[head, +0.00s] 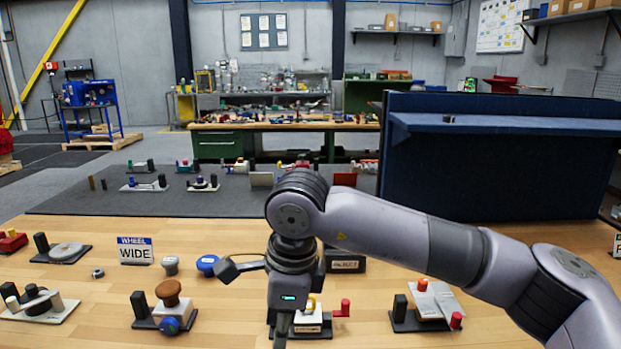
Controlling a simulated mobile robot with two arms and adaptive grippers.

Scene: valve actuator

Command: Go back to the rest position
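My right arm comes in from the right and bends down at the wrist, in the middle of the head view. My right gripper (283,328) points down over the wooden table, in front of a valve device with a red handle (342,308) and a yellow part. One dark finger shows edge-on at the bottom of the picture. Whether the fingers are apart, or touch the device, cannot be seen. My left arm and gripper are not in view.
The wooden table (80,285) holds a device with a brown knob (169,292), a grey-topped device (425,302), a lever device (38,302), a blue cap (207,264) and a "WHEEL WIDE" sign (135,251). A dark blue panel (490,165) stands behind right. A grey mat (130,202) lies beyond.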

